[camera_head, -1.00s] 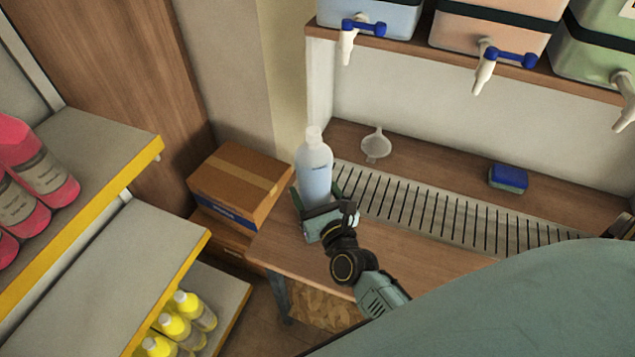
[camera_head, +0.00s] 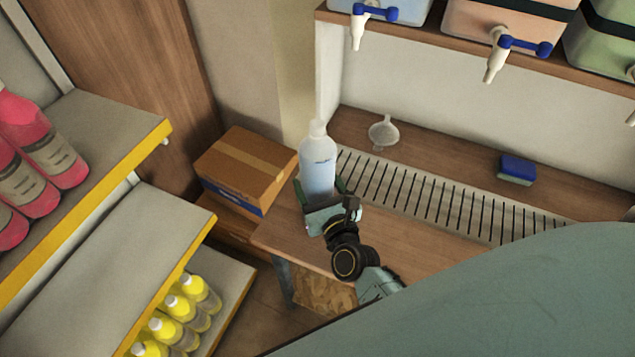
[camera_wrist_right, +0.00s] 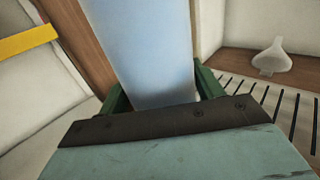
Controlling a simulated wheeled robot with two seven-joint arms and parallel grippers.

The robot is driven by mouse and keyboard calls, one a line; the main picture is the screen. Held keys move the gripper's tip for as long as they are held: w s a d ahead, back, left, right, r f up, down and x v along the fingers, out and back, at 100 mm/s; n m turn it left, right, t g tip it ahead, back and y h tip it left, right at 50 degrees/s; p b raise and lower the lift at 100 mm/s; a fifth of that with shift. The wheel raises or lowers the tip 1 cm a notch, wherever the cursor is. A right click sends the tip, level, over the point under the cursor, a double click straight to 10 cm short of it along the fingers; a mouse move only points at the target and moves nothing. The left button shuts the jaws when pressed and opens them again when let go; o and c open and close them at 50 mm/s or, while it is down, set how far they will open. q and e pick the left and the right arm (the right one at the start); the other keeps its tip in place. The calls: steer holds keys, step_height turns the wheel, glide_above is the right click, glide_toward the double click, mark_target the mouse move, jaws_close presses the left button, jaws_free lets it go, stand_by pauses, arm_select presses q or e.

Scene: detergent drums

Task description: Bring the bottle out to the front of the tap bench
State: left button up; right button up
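A clear white-capped bottle with pale blue contents (camera_head: 318,165) is at the left end of the wooden tap bench (camera_head: 285,232), beside the slotted drain grate. My right gripper (camera_head: 322,192) comes from the front with its green fingers on both sides of the bottle's lower part, shut on it. In the right wrist view the bottle (camera_wrist_right: 150,50) fills the space between the fingers (camera_wrist_right: 163,97). Its base is hidden behind the gripper, so I cannot tell whether it touches the bench. My left gripper is not in view.
A funnel (camera_head: 384,132) and a blue-green sponge (camera_head: 516,170) sit behind the grate (camera_head: 430,198). A cardboard box (camera_head: 245,170) stands left of the bench.

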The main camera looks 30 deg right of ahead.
steer(key=o, duration=0.5)
steer(key=shift+r, duration=0.15)
steer(key=shift+o, duration=0.2)
steer(key=shift+s+f, duration=0.1)
steer(key=shift+f, duration=0.15)
steer(key=s+a, duration=0.1)
steer(key=s, duration=1.2)
steer(key=shift+r+b, duration=0.2)
steer(key=shift+b, duration=0.15)
steer(key=shift+s, duration=0.15)
